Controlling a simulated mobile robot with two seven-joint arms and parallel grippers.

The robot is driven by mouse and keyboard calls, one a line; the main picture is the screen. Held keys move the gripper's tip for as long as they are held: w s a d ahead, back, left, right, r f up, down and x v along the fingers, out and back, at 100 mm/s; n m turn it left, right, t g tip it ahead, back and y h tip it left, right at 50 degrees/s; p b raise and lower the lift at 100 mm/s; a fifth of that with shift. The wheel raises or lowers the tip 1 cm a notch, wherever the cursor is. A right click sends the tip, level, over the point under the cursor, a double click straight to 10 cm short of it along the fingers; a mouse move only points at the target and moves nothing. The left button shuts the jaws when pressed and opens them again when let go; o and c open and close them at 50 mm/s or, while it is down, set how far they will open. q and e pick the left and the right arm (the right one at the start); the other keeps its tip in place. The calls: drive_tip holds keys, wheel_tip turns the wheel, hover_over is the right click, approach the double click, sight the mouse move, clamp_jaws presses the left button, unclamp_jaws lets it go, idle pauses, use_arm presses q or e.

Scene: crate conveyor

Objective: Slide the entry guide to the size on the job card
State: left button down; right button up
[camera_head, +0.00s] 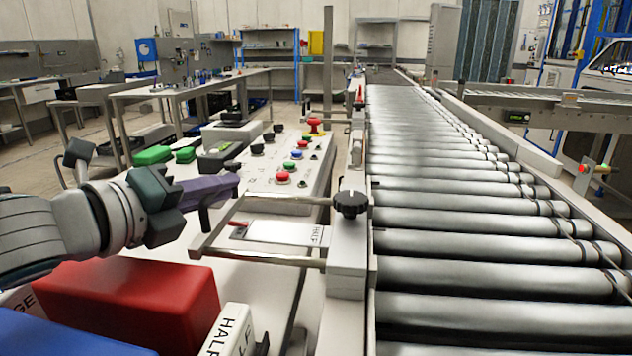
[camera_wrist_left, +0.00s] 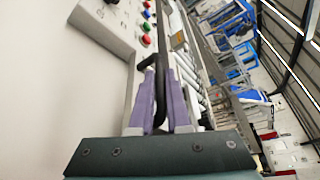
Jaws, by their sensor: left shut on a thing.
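The entry guide is a metal U-shaped frame (camera_head: 262,259) with rods running left from a grey block (camera_head: 347,245) beside the rollers. A black knob (camera_head: 351,203) tops the block. A white scale plate (camera_head: 282,233) between the rods reads HALF near the block, and a red pointer (camera_head: 239,224) is at its left end. My left gripper (camera_head: 222,195), with purple fingers, is shut on the guide's left end bar. The wrist view shows a dark bar (camera_wrist_left: 160,92) between the fingers (camera_wrist_left: 163,100). A white block (camera_head: 232,330) lettered HALF is at the bottom. My right gripper is not in view.
The roller conveyor (camera_head: 440,205) runs away on the right. A control panel (camera_head: 283,180) with coloured buttons lies behind the guide. A red block (camera_head: 135,300) and a blue block (camera_head: 55,335) are in front of my left arm. Green pieces (camera_head: 152,155) lie beyond it.

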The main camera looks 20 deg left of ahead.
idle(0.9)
use_arm(q)
drive_tip(key=d, duration=0.3)
drive_tip(key=w+d+p, duration=0.1)
drive_tip(key=d, duration=0.2)
drive_tip(key=w+d, duration=0.1)
drive_tip(key=d, duration=0.2)
drive_tip(key=shift+w+d, duration=0.1)
drive_tip(key=shift+d, duration=0.1)
drive_tip(key=shift+w+d, duration=0.1)
drive_tip(key=shift+d, duration=0.25)
drive_tip(key=c, duration=0.9)
unclamp_jaws()
drive_tip(key=shift+d, duration=0.1)
